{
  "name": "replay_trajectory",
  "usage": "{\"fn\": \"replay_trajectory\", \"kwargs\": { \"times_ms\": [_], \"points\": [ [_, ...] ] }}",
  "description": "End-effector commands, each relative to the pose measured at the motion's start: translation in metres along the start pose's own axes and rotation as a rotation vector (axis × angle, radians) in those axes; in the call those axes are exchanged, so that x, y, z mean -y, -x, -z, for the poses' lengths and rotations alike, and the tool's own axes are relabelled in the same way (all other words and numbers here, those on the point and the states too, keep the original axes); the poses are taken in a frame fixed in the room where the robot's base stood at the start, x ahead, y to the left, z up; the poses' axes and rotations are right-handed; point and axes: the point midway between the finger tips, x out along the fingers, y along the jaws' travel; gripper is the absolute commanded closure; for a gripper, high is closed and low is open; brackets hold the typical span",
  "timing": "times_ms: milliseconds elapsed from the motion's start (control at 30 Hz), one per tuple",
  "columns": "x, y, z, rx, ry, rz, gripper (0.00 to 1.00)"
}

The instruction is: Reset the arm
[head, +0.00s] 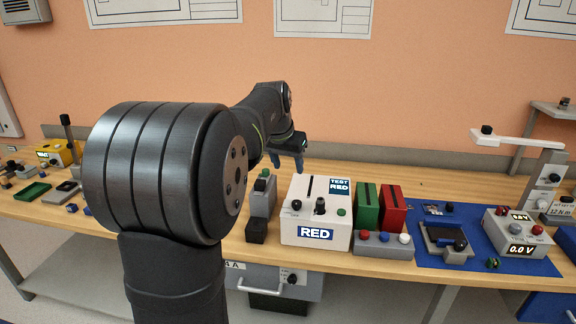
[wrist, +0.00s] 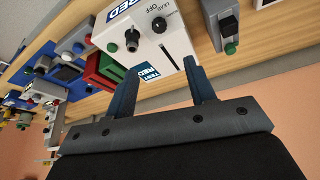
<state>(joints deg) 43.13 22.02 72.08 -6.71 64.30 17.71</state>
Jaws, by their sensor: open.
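My arm reaches across the head view from the front left and ends above the back of the bench. My gripper (head: 286,162) points down there with its two blue-grey fingers apart. In the wrist view my gripper (wrist: 160,75) is open, and I see nothing held between the fingers. The white test box (head: 317,215), labelled RED, stands on the bench just in front of and below the gripper. The same white box (wrist: 150,45) shows beyond the fingertips in the wrist view. Part of the bench is hidden behind my arm.
A grey switch unit (head: 262,197) stands left of the white box. Green (head: 366,207) and red (head: 392,209) blocks stand to its right. A blue mat (head: 480,262) holds a meter and small devices. A white-armed stand (head: 540,180) rises at right. Bare wood (head: 440,184) lies behind.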

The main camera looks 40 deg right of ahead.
Motion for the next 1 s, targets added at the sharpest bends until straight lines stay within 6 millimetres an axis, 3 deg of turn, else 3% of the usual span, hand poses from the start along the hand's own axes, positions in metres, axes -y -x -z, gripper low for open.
{"fn": "replay_trajectory", "kwargs": {
  "times_ms": [267,1000],
  "points": [
    [0.000,-0.013,0.000,0.003,0.000,-0.001,0.50],
    [0.000,-0.151,-0.001,0.003,-0.001,-0.001,0.50]
  ]
}}
